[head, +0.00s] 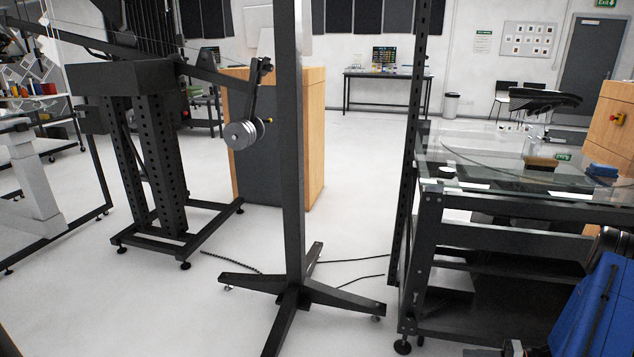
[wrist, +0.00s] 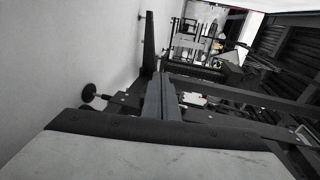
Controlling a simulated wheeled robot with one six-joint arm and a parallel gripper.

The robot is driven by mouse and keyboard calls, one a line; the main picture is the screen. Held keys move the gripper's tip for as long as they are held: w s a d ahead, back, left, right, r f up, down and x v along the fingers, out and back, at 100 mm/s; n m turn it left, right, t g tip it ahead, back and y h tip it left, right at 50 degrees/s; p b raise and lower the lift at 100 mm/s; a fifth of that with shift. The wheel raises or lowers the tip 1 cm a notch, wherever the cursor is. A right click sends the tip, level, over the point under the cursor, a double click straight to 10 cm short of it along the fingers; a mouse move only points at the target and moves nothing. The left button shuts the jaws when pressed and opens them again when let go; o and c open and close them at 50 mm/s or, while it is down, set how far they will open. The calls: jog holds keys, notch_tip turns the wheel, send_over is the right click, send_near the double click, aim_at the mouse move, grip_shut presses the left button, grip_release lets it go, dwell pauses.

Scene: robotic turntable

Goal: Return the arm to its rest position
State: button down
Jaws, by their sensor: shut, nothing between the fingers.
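My gripper (wrist: 164,88) shows in the wrist view as a narrow grey pair of fingers pressed together, beyond a pale panel with a dark edge. It is shut and holds nothing. In the head view a blue part of my arm shows at the lower right corner, beside the glass-topped table (head: 422,233); the gripper itself cannot be made out clearly there. The wrist view is tilted, with dark frame bars and a levelling foot (wrist: 89,92) close beyond the fingers.
A brown block (head: 541,163) and a blue block (head: 602,170) sit on the glass. A dark post (head: 291,150) on splayed feet stands mid-view. A black weighted stand (head: 150,160) and wooden cabinet (head: 314,140) are behind left. Cables lie on otherwise open floor.

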jog(key=s+a+r+n+g+h, duration=0.15)
jog(key=a+r, duration=0.35)
jog(key=r, duration=0.5)
jog(key=s+a+r+n+g+h, duration=0.1)
jog(key=s+a+r+g+h, duration=0.15)
jog(key=a+r, duration=0.55)
jog(key=s+a+r+n+g+h, duration=0.1)
jog(key=a+r+g+h, duration=0.2)
jog(key=r, duration=0.9)
jog(key=s+a+r+t+h, duration=0.3)
jog(key=s+r, duration=0.5)
jog(key=s, duration=0.3)
jog(key=s+a+r+t+h, duration=0.3)
jog(key=s+a+r, duration=0.3)
jog(key=s, duration=0.6)
jog(key=shift+s+r+h, duration=0.25)
jog(key=shift+r+h, duration=0.65)
jog(key=shift+r, duration=0.05)
jog(key=shift+n, duration=0.25)
